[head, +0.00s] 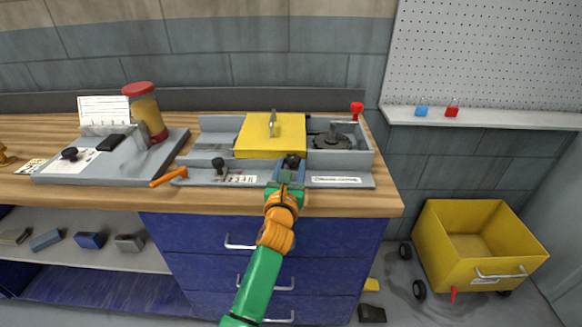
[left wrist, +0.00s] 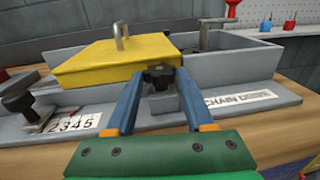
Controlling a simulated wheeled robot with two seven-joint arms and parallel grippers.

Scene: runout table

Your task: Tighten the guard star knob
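The black star knob (head: 292,160) sits at the front edge of the yellow guard (head: 258,138), on the grey runout unit. In the left wrist view the knob (left wrist: 158,76) shows between the tips of my left gripper's two blue fingers. My left gripper (head: 287,181) is open, with a finger on each side of the knob and small gaps visible beside it. Whether the tips reach fully around the knob is hard to tell. The yellow guard (left wrist: 115,58) lies flat with a metal handle on top. My right gripper is not in view.
Another black knob (head: 218,164) stands on the front ledge beside number labels. An orange lever (head: 168,177) lies to its left. A red knob (head: 357,108) stands at the back right. A jar (head: 146,112) and a clamp plate occupy the left. A yellow cart (head: 480,245) is on the floor.

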